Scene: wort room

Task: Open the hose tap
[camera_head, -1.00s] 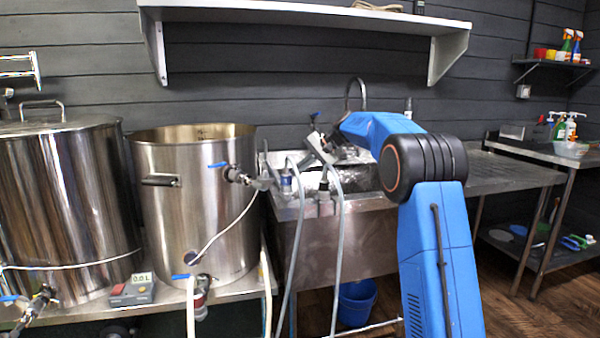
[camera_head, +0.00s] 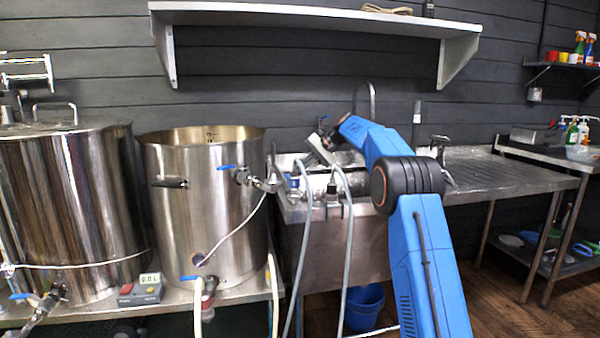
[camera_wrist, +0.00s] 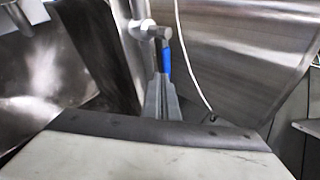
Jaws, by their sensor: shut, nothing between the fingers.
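In the head view my gripper (camera_head: 319,149) is small and partly hidden among the fittings above the sink.
A large steel pot (camera_head: 205,220) with its own blue-handled valve (camera_head: 228,167) stands left of the sink (camera_head: 335,235). Grey hoses (camera_head: 301,255) hang over the sink's front. A faucet (camera_head: 438,148) is to the right, and a white shelf (camera_head: 320,18) is above.

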